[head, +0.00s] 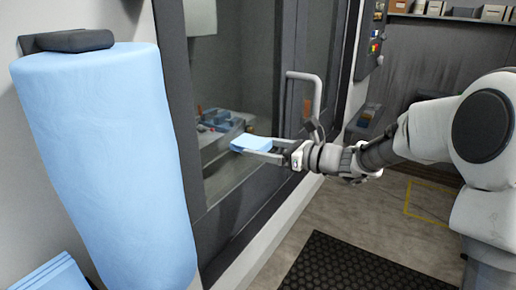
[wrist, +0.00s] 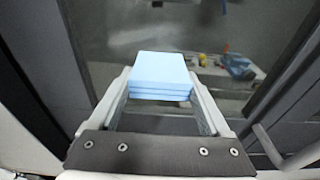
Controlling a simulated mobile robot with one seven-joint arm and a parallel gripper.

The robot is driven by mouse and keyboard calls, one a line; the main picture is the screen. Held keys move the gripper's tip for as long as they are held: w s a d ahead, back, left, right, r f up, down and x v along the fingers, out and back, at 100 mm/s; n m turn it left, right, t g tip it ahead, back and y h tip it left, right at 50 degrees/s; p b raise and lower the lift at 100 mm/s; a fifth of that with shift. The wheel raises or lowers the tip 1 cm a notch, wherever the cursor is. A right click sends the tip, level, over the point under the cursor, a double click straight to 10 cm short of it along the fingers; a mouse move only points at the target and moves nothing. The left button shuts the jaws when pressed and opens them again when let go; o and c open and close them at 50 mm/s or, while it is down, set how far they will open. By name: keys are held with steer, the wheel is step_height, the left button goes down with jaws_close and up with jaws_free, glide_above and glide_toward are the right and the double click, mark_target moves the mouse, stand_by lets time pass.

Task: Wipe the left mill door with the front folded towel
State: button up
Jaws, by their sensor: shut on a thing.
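My gripper (head: 262,153) is shut on a folded light-blue towel (head: 250,142). The towel, in several flat layers, sits between the two fingertips in the wrist view (wrist: 161,76). My gripper holds it in front of the dark glass of the mill door (head: 232,62). The glass also fills the upper part of the wrist view (wrist: 120,28). I cannot tell whether the towel touches the glass. The door has a light vertical handle (head: 317,95), to the right of my gripper in the head view.
A big light-blue roll (head: 105,160) hangs at the left on a dark holder (head: 68,41). More folded blue towels (head: 50,278) lie at the lower left. A black floor mat (head: 355,265) lies before the mill. Machine parts (head: 215,122) show behind the glass.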

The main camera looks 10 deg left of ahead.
mark_target(269, 141)
steer(key=shift+w+d+p, duration=0.3)
steer(key=shift+w, duration=0.5)
steer(key=shift+w+d+p, duration=0.3)
steer(key=shift+w, duration=0.5)
steer(key=shift+s+a+r+b, duration=0.1)
steer(key=shift+s+a+r, duration=0.15)
steer(key=shift+s, duration=0.4)
steer(key=shift+s+a+r+b, duration=0.15)
steer(key=shift+s+a, duration=0.2)
steer(key=shift+s, duration=0.25)
steer(key=shift+s+a+r+b, duration=0.1)
steer(key=shift+s+a+r, duration=0.15)
steer(key=shift+s, duration=0.4)
steer(key=s+a+b, duration=0.2)
steer(key=s, duration=0.4)
steer(key=shift+s+a, duration=0.25)
steer(key=shift+s+a+b, duration=0.35)
steer(key=shift+s+a, duration=0.05)
steer(key=shift+s, duration=0.4)
steer(key=shift+s+a+b, duration=0.3)
steer(key=shift+s+a, duration=0.05)
steer(key=shift+s, duration=0.4)
steer(key=v, duration=0.6)
steer(key=shift+f+p, duration=0.35)
steer(key=shift+p, duration=0.1)
steer(key=shift+d, duration=0.1)
